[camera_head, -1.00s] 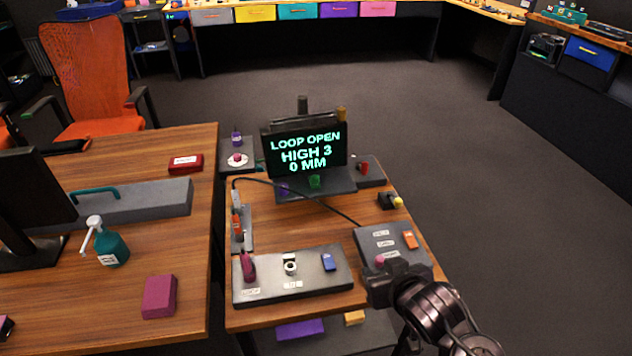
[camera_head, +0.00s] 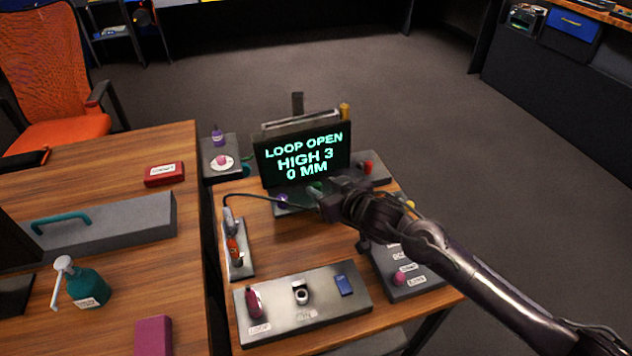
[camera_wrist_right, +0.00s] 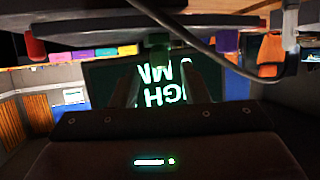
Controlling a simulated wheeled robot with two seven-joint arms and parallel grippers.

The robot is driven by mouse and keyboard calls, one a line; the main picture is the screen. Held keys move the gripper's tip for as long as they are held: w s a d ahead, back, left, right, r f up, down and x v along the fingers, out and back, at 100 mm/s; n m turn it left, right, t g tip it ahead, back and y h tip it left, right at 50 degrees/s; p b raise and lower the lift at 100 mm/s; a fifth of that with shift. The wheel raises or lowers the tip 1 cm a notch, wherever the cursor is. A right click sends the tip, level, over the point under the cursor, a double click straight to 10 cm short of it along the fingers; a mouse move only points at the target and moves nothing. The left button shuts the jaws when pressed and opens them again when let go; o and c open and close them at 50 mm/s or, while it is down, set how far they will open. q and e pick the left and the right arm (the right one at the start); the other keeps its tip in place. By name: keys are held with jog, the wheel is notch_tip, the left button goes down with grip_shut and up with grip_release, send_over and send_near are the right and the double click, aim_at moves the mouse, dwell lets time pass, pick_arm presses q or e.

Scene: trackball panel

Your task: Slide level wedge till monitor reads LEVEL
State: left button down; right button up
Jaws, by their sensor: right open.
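The monitor (camera_head: 303,155) stands at the back of the small wooden table and reads LOOP OPEN, HIGH 3, 0 MM in green. A green piece (camera_head: 316,187) sits on the grey base in front of it, partly hidden by my right gripper (camera_head: 322,196). The wrist view is upside down; there the green piece (camera_wrist_right: 160,44) appears between the two open fingers, with the monitor (camera_wrist_right: 108,85) behind. I cannot tell whether the fingers touch it. No label shows which piece is the level wedge. My left gripper is not in view.
A cable (camera_head: 265,196) curves across the table. A front panel (camera_head: 275,316) carries several controls; another panel (camera_head: 408,290) lies at the right under my arm. Bare tabletop shows between them.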

aim_at(319, 184)
jog(key=x, duration=0.2)
jog(key=shift+w+a, duration=0.15)
jog(key=shift+w, duration=0.1)
jog(key=shift+w+a+f, duration=0.25)
jog(key=shift+w, duration=0.1)
grip_shut()
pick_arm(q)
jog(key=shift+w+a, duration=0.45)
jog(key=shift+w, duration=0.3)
